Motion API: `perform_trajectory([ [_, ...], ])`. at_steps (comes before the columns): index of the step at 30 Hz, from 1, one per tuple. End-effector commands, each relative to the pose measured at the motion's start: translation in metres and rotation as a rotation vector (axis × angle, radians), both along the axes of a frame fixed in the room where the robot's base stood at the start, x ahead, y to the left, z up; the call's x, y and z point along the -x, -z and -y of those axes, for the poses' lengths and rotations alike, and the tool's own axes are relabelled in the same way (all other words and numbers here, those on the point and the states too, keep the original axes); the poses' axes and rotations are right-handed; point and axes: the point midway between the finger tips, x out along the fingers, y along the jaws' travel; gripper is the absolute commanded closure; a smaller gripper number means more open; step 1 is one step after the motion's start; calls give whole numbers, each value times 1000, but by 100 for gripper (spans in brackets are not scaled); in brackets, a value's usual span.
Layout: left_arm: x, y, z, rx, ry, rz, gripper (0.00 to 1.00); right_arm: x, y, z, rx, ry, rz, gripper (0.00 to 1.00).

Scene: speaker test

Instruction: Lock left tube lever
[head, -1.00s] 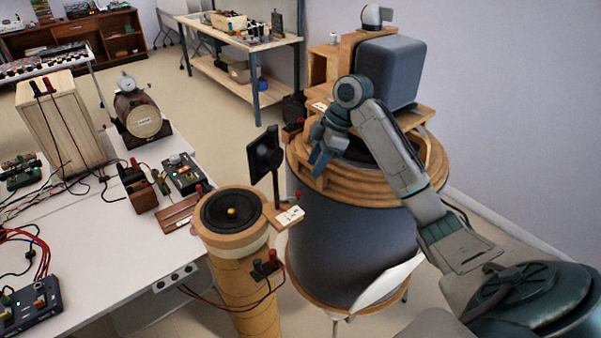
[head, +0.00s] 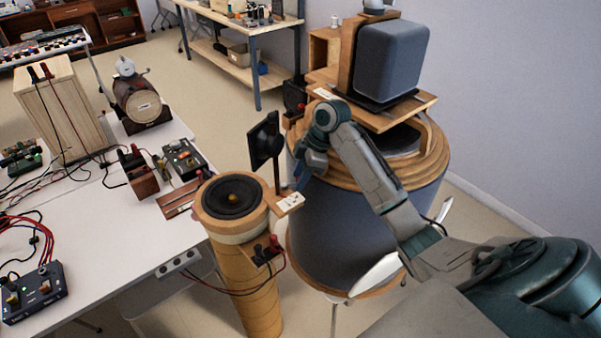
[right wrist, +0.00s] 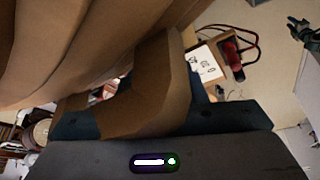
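The left tube (head: 247,295) is a tan upright cylinder with a black round speaker (head: 233,197) facing up in its top. A dark square paddle (head: 264,140) stands on a thin post at its right side, beside a wooden tab with a white label (head: 290,202). My right gripper (head: 301,178) is between this tab and the wide drum. In the right wrist view its dark fingers (right wrist: 155,122) are spread apart, with a wooden bracket (right wrist: 150,85) in front of and between them. Contact cannot be told. The lever itself cannot be made out clearly.
The wide dark drum (head: 340,240) with wooden rings stands close right of the tube, carrying a grey box speaker (head: 391,62). A white table (head: 130,235) with wired devices is at left. Red and black terminals (head: 268,248) hang on the tube's front.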

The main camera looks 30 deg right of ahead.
Motion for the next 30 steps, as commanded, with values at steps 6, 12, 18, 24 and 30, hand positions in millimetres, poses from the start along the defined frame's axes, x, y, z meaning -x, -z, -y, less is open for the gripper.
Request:
perform_trajectory([
  [6,8,1,-1,0,0,-11,64,0,0,0,0,0,0,64],
  [12,13,1,-3,-3,0,-18,64,0,0,0,0,0,0,100],
  [18,13,1,-5,-5,1,-18,64,0,0,0,0,-8,0,100],
  [24,13,0,-5,-6,1,-18,64,-3,-1,1,-1,-71,-1,100],
  [30,13,-1,-5,-6,1,-18,64,-10,-1,3,-2,-200,0,100],
])
